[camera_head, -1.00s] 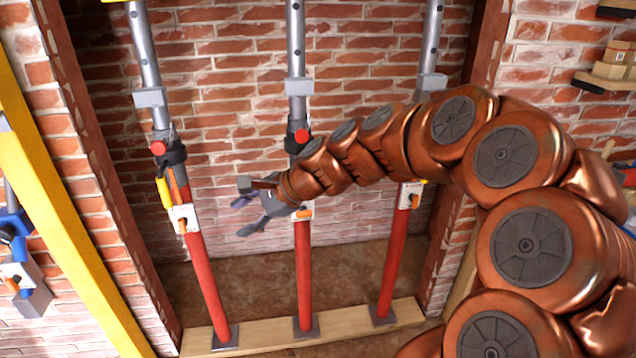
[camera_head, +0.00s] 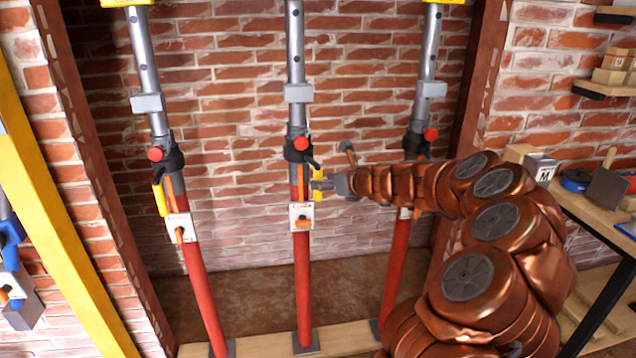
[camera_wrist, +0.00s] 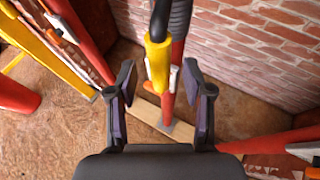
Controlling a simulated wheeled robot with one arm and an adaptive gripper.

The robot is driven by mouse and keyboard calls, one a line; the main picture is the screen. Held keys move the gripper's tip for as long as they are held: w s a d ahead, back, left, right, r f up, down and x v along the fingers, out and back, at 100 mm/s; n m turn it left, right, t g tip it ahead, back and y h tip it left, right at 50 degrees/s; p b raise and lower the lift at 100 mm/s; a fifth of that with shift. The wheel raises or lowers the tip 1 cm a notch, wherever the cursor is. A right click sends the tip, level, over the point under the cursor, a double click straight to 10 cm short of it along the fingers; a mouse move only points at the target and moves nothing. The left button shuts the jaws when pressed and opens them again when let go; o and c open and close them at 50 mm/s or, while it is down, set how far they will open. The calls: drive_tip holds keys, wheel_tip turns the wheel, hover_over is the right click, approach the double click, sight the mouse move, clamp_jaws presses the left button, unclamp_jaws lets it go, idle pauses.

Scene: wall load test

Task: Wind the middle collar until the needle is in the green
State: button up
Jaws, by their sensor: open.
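The middle prop stands upright in the head view, with a grey upper tube, a black collar (camera_head: 298,150) with a red knob (camera_head: 302,143), and a red lower tube (camera_head: 302,250). A yellow handle (camera_head: 318,185) hangs from the collar on its right side. A white gauge plate (camera_head: 302,216) sits just below; its needle is too small to read. My gripper (camera_head: 322,184) is open at the handle, coming from the right. In the wrist view the yellow handle (camera_wrist: 158,62) lies ahead between the spread fingers of my gripper (camera_wrist: 160,85); contact cannot be told.
A left prop (camera_head: 200,280) and a right prop (camera_head: 395,265) stand on either side, on a wooden plank (camera_head: 265,346). A yellow beam (camera_head: 60,220) slants at the left. A workbench (camera_head: 590,215) with tools stands at the right. Brick wall closes the back.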

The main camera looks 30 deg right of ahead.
sight(318, 199)
drive_tip(key=shift+x, duration=1.75)
drive_tip(key=shift+c, duration=0.3)
clamp_jaws()
